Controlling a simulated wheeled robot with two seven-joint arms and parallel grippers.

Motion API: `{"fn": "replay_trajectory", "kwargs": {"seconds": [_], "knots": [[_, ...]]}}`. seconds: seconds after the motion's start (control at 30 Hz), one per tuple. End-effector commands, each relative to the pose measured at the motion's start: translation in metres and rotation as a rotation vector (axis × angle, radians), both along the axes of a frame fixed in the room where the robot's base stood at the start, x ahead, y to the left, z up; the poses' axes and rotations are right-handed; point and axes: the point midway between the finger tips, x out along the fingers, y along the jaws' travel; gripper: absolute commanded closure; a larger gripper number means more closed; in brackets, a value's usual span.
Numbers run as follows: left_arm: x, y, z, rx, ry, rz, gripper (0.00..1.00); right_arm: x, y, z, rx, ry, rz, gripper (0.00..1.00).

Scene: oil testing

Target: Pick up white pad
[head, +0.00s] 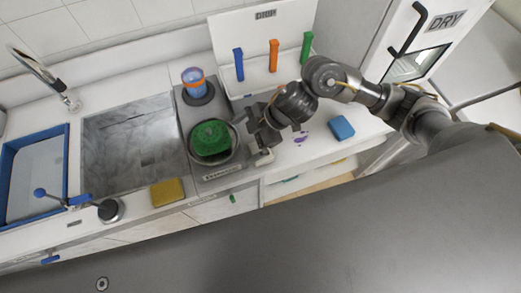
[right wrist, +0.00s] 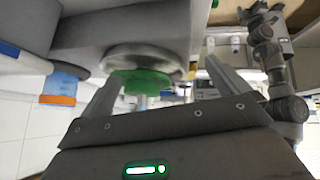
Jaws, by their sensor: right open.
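My right gripper (head: 259,140) is open at the right side of a round metal dish (head: 236,157) holding a green, rough-topped piece (head: 210,137). A small pale piece (head: 264,157) shows at the gripper's lower end; I cannot tell whether it is the white pad or part of the gripper. In the right wrist view the two fingers (right wrist: 165,92) are spread apart, with nothing held between them. The green piece (right wrist: 143,80) and dish (right wrist: 150,58) lie beyond them. No white pad shows clearly in either view. My left gripper is not in view.
A sink (head: 135,140), blue tray (head: 62,170) and yellow sponge (head: 168,193) lie left. A blue sponge (head: 341,128) lies right. A white rack (head: 262,50) with blue, orange and green pieces stands behind. A blue-orange cup (head: 195,84) stands behind the dish.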

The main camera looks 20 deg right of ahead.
Motion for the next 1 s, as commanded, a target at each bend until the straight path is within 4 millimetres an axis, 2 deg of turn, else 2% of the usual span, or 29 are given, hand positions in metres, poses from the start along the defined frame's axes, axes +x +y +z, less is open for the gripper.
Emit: {"fn": "replay_trajectory", "kwargs": {"seconds": [0.03, 0.13, 0.2, 0.33, 0.5, 0.8, 1.0], "knots": [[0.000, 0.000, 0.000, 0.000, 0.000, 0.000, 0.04, 0.006, -0.021, -0.001, -0.070, 0.027, 0.017, 0.00], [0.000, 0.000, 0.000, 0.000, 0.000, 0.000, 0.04, 0.009, -0.056, -0.003, -0.182, 0.100, 0.029, 0.00], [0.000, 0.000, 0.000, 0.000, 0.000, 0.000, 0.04, 0.010, -0.074, -0.003, -0.235, 0.138, 0.026, 0.00], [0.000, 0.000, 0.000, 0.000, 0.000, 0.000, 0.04, 0.010, -0.091, -0.002, -0.286, 0.175, 0.018, 0.00], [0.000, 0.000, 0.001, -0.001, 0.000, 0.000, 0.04, 0.009, -0.092, -0.004, -0.294, 0.184, 0.017, 0.00], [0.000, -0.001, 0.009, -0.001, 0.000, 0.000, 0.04, 0.007, -0.074, -0.043, -0.290, 0.184, 0.018, 0.00], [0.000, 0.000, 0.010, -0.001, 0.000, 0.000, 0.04, 0.008, -0.071, -0.053, -0.290, 0.179, 0.018, 0.00]]}}
